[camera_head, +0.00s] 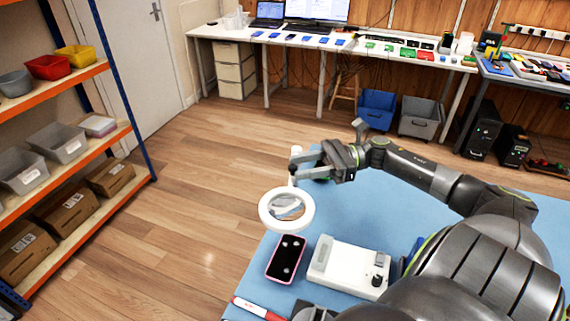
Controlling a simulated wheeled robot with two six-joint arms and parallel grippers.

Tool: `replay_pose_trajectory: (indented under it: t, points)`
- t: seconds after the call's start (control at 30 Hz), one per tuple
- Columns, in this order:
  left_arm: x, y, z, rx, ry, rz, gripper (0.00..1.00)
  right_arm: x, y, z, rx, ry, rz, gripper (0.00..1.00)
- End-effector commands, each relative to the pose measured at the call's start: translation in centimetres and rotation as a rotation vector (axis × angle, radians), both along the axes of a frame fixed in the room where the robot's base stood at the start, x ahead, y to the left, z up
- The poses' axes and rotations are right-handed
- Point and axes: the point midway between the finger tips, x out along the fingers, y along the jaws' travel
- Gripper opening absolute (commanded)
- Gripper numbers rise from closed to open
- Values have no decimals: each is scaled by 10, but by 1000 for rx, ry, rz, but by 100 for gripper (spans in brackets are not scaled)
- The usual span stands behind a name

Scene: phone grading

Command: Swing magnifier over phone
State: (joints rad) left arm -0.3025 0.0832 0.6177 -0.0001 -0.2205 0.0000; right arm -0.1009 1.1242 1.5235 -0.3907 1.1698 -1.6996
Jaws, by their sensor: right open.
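The phone (285,261) lies flat, with a dark face and pink rim. My right gripper (296,170) is open at the top of the magnifier's stem, with its fingers pointing left. I cannot tell whether they touch the stem. A white post top (297,150) shows just behind the fingers. I do not make out my left gripper.
A white box device (340,268) with a dark knob sits right of the phone on the blue table (400,205). A red-and-white marker (258,308) lies at the front. Shelves (75,150) stand left, a long bench (370,52) at the back. Floor left of the table is clear.

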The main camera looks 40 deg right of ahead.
Motion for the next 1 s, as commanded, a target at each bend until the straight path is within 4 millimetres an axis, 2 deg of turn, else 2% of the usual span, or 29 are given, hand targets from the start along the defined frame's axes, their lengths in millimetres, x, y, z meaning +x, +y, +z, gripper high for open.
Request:
replay_pose_trajectory:
  t: [0.1,0.3,0.7,1.0]
  points:
    - [2,-1,8,-1,-3,0,36,10,21,3,6,-3,1,40]
    - [3,-2,12,-3,-5,0,36,20,39,1,2,-1,0,40]
    - [4,-4,13,-5,-7,0,36,23,44,0,0,1,-1,40]
    - [4,-4,13,-5,-7,0,36,22,43,0,0,1,-1,1]
